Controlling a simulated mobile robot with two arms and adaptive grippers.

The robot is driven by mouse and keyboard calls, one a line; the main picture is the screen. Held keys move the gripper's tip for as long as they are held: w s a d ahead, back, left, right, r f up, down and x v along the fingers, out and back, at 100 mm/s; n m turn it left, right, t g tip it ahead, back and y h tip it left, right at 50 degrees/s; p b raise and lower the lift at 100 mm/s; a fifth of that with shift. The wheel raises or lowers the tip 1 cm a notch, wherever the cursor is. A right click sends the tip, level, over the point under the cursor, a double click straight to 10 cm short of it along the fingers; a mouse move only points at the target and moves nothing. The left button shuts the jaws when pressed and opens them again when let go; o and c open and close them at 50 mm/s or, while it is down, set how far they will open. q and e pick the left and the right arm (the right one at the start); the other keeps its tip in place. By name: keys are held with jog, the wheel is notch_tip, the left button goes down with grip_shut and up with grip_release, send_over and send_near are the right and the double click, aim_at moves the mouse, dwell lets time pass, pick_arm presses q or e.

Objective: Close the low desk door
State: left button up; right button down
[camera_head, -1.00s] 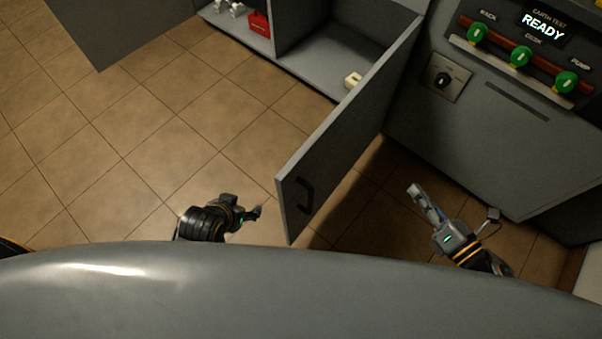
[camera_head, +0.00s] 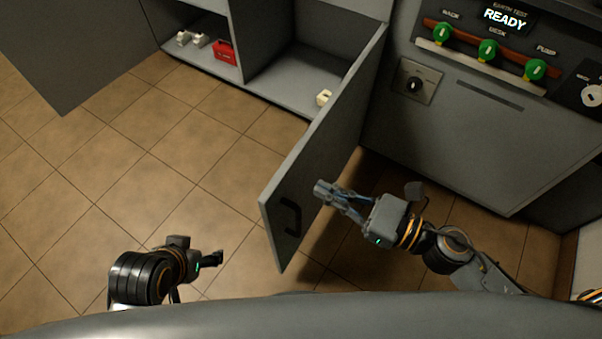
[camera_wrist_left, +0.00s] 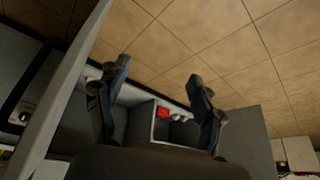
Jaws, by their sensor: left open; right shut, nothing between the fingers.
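The low desk door (camera_head: 318,150) is a grey panel standing wide open, swung out from the low desk cabinet (camera_head: 285,103). Its dark handle (camera_head: 291,216) is near the free edge. In the left wrist view the door (camera_wrist_left: 62,92) runs along the left side. My left gripper (camera_head: 220,258) is open and empty, left of the door's free edge and apart from it. In the left wrist view its two fingers (camera_wrist_left: 158,80) are spread with nothing between them. My right gripper (camera_head: 322,190) is shut and empty, on the door's right side close to its outer end; I cannot tell whether it touches.
Inside the cabinet are a red box (camera_head: 225,53), small white items (camera_head: 190,39) and a pale block (camera_head: 323,97). A grey panel with green knobs (camera_head: 487,49) and a READY display (camera_head: 506,18) stands at right. The tiled floor (camera_head: 150,165) left of the door is clear.

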aim_at(287, 172)
pick_arm(q)
jog(key=shift+s+a+r+g+p, duration=0.2)
jog(key=shift+s+g+p, duration=0.2)
jog(key=shift+s, duration=0.3)
jog(key=shift+s+a+r+g+p, duration=0.2)
jog(key=shift+s+g+p, duration=0.15)
jog(key=shift+s, duration=0.3)
pick_arm(e)
jog(key=shift+x, duration=2.95)
jog(key=shift+a, duration=0.15)
